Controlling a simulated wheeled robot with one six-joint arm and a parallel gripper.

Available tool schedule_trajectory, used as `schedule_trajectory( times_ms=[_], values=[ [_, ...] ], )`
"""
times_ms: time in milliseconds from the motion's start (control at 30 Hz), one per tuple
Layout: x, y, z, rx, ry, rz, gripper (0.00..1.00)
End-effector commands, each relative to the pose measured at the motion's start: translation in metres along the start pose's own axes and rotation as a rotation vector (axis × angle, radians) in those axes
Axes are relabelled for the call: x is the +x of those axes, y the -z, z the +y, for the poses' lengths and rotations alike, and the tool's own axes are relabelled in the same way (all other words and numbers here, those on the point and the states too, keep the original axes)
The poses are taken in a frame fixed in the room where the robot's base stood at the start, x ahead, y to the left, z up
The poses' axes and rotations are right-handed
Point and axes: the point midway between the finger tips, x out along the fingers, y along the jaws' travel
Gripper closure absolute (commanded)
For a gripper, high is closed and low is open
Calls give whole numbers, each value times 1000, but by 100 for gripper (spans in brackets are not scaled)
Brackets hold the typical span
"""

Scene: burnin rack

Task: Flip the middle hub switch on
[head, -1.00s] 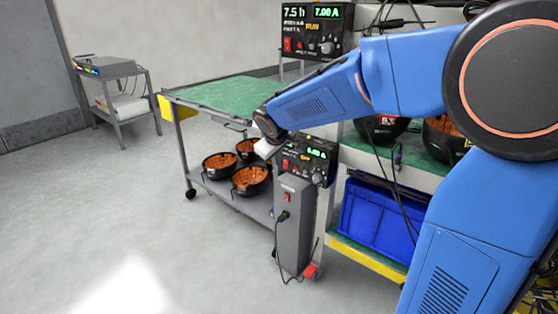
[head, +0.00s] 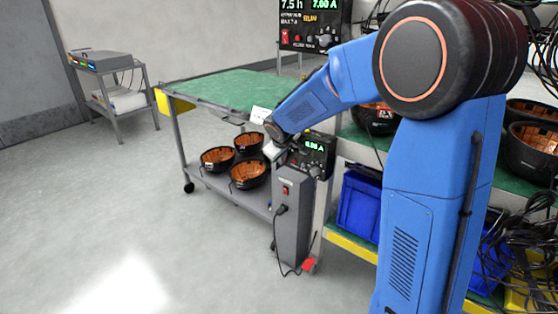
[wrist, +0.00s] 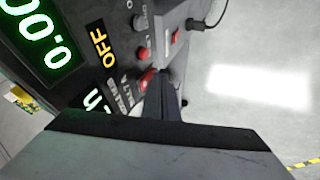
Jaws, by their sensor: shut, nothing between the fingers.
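A lower black control unit (head: 312,152) sits at the end of the rack, with a green readout near zero. In the wrist view its panel (wrist: 88,18) shows 0.00, an orange OFF, a round knob and a red rocker switch (wrist: 147,78). My gripper (head: 270,150) is shut and empty in front of this panel. In the wrist view its dark fingers (wrist: 162,95) are close beside the red rocker; contact cannot be told. A grey upright box (head: 293,222) below has its own red switch (head: 285,190). Which unit is the middle hub is not clear.
An upper unit (head: 312,22) reads 7.00 A. A green-topped cart (head: 225,90) holds several black bowls (head: 248,174) on its lower shelf. A black cable hangs from the grey box. Blue bins (head: 358,205) stand right. The floor at left is clear.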

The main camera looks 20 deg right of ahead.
Motion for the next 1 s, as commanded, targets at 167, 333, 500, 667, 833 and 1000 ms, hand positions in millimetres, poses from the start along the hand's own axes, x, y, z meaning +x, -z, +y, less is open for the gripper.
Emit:
schedule_trajectory(
  times_ms=[167, 333, 500, 667, 833, 1000],
  values=[
    [0, 0, 0, 0, 0, 0, 100],
    [6, -2, 4, 1, 0, -1, 100],
    [8, -3, 1, -1, 0, 0, 100],
    [8, -3, 1, 0, 0, 0, 100],
    [6, -2, 2, 0, -1, 1, 100],
    [1, 1, 5, 0, -2, 1, 100]
  ],
)
